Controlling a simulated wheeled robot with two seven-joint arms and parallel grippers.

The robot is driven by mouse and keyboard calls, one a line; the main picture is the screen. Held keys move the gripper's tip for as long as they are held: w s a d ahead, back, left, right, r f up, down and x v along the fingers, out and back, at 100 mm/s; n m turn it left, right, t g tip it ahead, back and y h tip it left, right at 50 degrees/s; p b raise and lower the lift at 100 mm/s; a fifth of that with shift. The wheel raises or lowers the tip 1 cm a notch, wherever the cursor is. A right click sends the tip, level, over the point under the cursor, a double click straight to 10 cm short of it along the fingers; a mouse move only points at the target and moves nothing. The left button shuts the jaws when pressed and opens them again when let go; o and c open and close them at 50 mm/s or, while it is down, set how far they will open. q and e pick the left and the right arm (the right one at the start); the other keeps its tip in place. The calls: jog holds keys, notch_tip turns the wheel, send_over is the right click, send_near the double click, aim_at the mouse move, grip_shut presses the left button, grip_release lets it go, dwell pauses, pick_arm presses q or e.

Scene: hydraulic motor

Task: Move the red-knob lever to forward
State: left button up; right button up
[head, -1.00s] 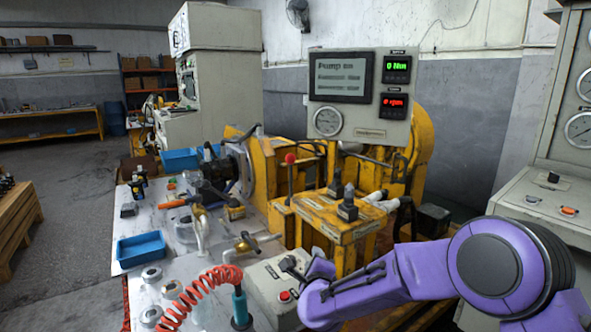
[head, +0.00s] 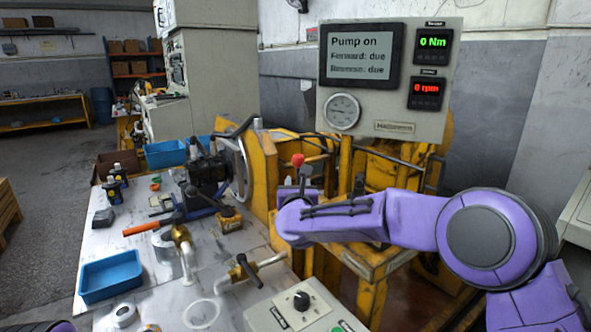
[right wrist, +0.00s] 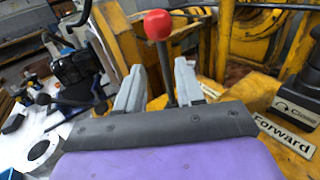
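The red-knob lever has a red ball (head: 298,160) on a dark shaft. It stands at the yellow frame in the middle of the head view. In the right wrist view the red knob (right wrist: 157,24) is above the fingertips and the shaft (right wrist: 166,72) runs down between them. My right gripper (right wrist: 158,85) is open, its two grey fingers on either side of the shaft with visible gaps. In the head view my right arm hides most of the gripper and the lever's base. A "Forward" label (right wrist: 284,134) is on the yellow surface to the right. My left gripper is out of view.
The display panel (head: 390,80) reads "Pump on", "Forward: due", "Reverse: due", with 0 Nm and 0 rpm. A control box (head: 300,305) with a black knob is in front. A blue tray (head: 110,276) and fittings lie on the bench at left.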

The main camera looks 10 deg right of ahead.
aim_at(298, 172)
jog(key=p+x, duration=0.2)
jog(key=x, duration=0.6)
jog(key=shift+w+d, duration=0.2)
jog(key=shift+w, duration=0.1)
jog(key=shift+f, duration=0.1)
grip_shut()
